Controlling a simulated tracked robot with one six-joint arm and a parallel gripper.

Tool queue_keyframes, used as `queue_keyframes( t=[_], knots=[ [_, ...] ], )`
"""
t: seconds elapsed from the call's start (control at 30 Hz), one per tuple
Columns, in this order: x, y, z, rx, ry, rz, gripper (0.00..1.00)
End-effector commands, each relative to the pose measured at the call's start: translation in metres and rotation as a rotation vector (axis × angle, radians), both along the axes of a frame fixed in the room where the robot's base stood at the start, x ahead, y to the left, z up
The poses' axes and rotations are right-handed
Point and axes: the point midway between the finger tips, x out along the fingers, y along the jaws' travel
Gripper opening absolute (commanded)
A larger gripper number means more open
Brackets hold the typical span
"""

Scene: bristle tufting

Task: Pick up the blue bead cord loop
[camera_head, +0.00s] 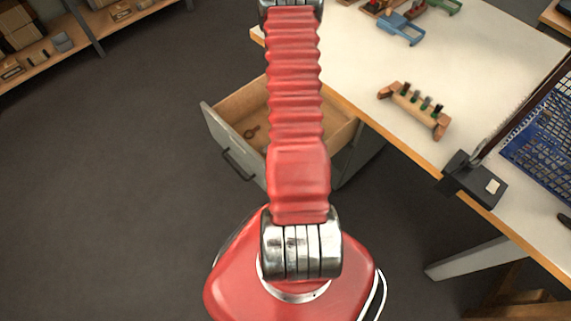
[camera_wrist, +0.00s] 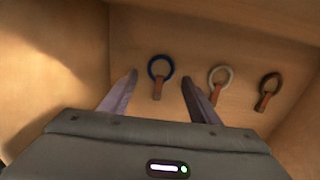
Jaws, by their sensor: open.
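The blue bead cord loop (camera_wrist: 161,67) shows in the wrist view, a blue ring with a reddish-brown tab (camera_wrist: 157,89) below it. It lies on the wooden bottom of the open drawer (camera_wrist: 200,45). My gripper (camera_wrist: 160,82) is open, its two fingers pointing into the drawer. In the picture the loop appears between the fingertips, nearer the middle of the gap. Nothing is held. I cannot tell how far above the loop the fingertips are. In the head view my red arm hides much of the drawer, and the blue loop is not visible there.
A white loop (camera_wrist: 221,75) and a brown loop (camera_wrist: 269,84) lie to the right in the drawer, the white one close by my right finger. Drawer walls rise around. In the head view a workbench (camera_head: 480,60) holds a wooden rack (camera_head: 416,108) and a blue clamp (camera_head: 400,29).

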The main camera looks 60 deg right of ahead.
Motion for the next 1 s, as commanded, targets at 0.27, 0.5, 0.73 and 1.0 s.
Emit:
queue_keyframes(
  t=[0.27, 0.5, 0.73, 1.0],
  knots=[
    [-0.0001, 0.0001, 0.0001, 0.000, 0.000, 0.000, 0.56],
    [-0.0001, 0.0001, 0.0002, 0.000, 0.000, 0.000, 0.43],
    [-0.0001, 0.0001, 0.0002, 0.000, 0.000, 0.000, 0.27],
    [-0.0001, 0.0002, 0.0002, 0.000, 0.000, 0.000, 0.13]
  ],
)
